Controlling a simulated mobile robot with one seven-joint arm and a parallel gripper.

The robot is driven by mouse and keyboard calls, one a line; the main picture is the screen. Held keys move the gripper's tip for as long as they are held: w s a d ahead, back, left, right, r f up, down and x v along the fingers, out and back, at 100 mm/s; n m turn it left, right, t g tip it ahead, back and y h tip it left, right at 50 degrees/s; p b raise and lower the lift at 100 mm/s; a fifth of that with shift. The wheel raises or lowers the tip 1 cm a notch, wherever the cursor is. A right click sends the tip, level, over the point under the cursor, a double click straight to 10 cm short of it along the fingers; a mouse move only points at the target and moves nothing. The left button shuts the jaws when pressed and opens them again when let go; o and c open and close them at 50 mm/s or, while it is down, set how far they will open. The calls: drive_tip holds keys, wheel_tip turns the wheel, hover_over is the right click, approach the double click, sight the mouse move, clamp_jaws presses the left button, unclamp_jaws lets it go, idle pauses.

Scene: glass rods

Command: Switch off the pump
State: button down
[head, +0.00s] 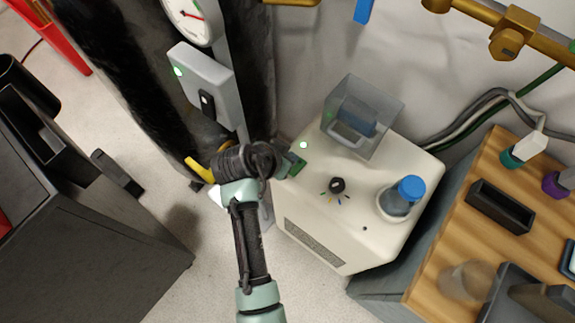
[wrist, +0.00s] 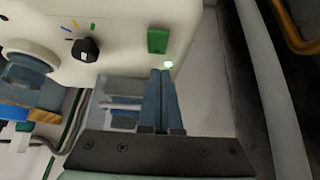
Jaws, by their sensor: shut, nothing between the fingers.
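A cream machine (head: 340,235), which I take to be the pump, stands by the wall. Its top bears a green switch (head: 297,167), a lit pale-green lamp (head: 303,145) and a black knob (head: 338,185) with coloured marks around it. In the wrist view the green switch (wrist: 158,40), lamp (wrist: 168,63) and knob (wrist: 87,49) show near the top. My gripper (wrist: 160,72) is shut and empty, its tips close to the lamp and just below the switch in the picture. I cannot tell whether they touch the machine. In the head view my wrist partly hides the switch's surroundings.
A blue-capped bottle (head: 402,195) and a clear box (head: 362,115) stand on the machine. A grey box (head: 205,88) with a black switch and green lamp is on the dark column. A wooden bench (head: 455,235) stands right, a dark cabinet (head: 90,235) left. Floor shows between.

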sight(296, 167)
drive_tip(key=shift+s+a+f, duration=0.15)
drive_tip(key=shift+s+f, duration=0.05)
drive_tip(key=shift+f, duration=0.75)
drive_tip(key=shift+s+a+f, duration=0.1)
drive_tip(key=shift+s+f, duration=0.05)
drive_tip(key=shift+f, duration=0.8)
drive_tip(key=f+b, duration=0.1)
drive_tip(key=t+b, duration=0.1)
drive_tip(key=b, duration=0.1)
drive_tip(key=shift+s+a+f+h, duration=0.1)
drive_tip(key=shift+s+f+h, duration=0.1)
drive_tip(key=shift+f+h, duration=0.2)
drive_tip(key=shift+w+r+p, duration=0.1)
drive_tip(key=shift+r+p, duration=1.15)
drive_tip(key=shift+r, duration=0.1)
